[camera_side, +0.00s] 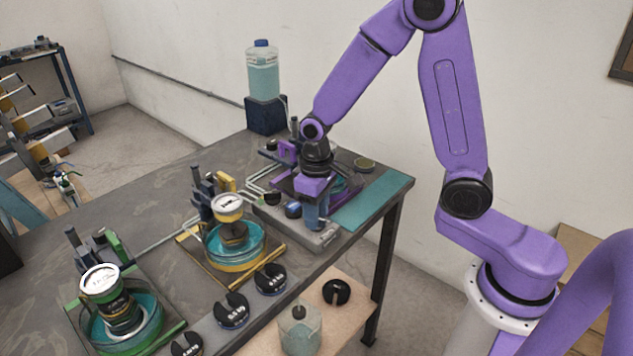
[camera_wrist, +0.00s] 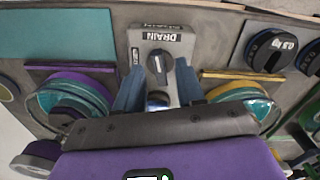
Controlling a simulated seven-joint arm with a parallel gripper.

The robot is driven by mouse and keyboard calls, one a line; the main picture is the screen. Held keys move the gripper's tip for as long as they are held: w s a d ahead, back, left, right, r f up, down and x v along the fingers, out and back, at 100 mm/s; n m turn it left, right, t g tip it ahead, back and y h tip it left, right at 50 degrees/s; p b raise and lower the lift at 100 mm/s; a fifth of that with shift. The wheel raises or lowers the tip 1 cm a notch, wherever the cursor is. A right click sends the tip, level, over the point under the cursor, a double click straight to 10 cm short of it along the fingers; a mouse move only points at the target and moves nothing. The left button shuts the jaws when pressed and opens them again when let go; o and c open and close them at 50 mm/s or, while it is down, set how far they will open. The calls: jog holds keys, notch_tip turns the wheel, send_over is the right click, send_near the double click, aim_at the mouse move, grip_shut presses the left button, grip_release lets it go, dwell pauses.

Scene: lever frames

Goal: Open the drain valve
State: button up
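The drain valve is a dark knob (camera_wrist: 160,68) with a pale mark on a grey block, beside a white label reading DRAIN (camera_wrist: 162,36) in the wrist view. The knob's handle runs roughly up and down in that picture. My gripper (camera_wrist: 159,88) is open, with one blue finger on each side of the block and visible gaps to the knob. In the side view my gripper (camera_side: 314,216) points down over the grey base plate (camera_side: 275,219) at the bench's front edge. It partly hides the valve there, and contact is unclear.
A teal dish with a gauge on a yellow base (camera_side: 235,244) and another on a green base (camera_side: 120,308) stand to the left. Slotted black weights (camera_side: 232,310) lie along the front edge. A bottle (camera_side: 263,75) stands behind. A teal mat (camera_side: 374,200) is clear at right.

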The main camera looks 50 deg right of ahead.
notch_tip(320, 180, up, 17)
dwell(0.4)
jog(key=shift+f, duration=0.1)
dwell(0.5)
jog(key=s+f+n, duration=0.4)
jog(key=s+n, duration=0.1)
jog(key=s, duration=0.6)
jog(key=s+d+f+n, duration=0.1)
jog(key=s+f+n, duration=0.2)
jog(key=s, duration=0.8)
jog(key=shift+s+f+n, duration=0.35)
jog(key=shift+f+n, duration=0.05)
jog(key=shift+n, duration=0.5)
